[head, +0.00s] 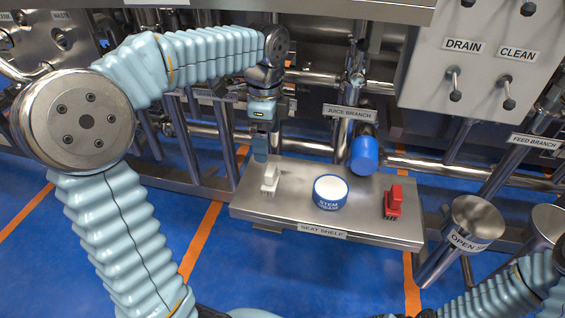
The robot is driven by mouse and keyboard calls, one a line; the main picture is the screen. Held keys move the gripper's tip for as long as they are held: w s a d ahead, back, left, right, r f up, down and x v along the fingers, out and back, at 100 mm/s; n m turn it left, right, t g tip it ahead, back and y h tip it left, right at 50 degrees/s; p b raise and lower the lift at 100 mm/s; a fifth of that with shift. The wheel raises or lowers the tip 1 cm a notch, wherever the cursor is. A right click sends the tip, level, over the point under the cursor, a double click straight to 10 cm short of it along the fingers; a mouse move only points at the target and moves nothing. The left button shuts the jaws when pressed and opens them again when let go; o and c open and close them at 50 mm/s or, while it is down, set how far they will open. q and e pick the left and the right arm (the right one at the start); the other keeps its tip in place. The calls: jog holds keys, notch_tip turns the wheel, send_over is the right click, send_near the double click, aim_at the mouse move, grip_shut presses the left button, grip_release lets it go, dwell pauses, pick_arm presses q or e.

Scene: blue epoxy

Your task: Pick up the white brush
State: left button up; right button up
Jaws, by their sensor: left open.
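The white brush (269,180) stands on the left part of the steel seat shelf (300,215), its bristles down. My left gripper (261,155) points down just above and slightly left of the brush's handle. It is open; from this angle I cannot tell whether its fingers reach around the handle. Only links of my right arm show at the lower right; its gripper is out of view.
A blue and white round tub (330,192) stands mid-shelf, with a red brush (394,202) to its right. A blue-capped pipe (364,155) hangs over the shelf's back edge. Pipes and rails run behind. A steel cylinder (478,217) stands right of the shelf.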

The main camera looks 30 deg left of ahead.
aim_at(271, 168)
pick_arm(q)
jog(key=f, duration=0.5)
jog(key=f+b, duration=0.1)
jog(key=f, duration=0.2)
jog(key=shift+w, duration=0.25)
jog(key=f, duration=0.5)
jog(key=shift+w+f, duration=0.25)
jog(key=shift+f, duration=0.05)
jog(key=c, duration=1)
jog(key=shift+r, duration=0.1)
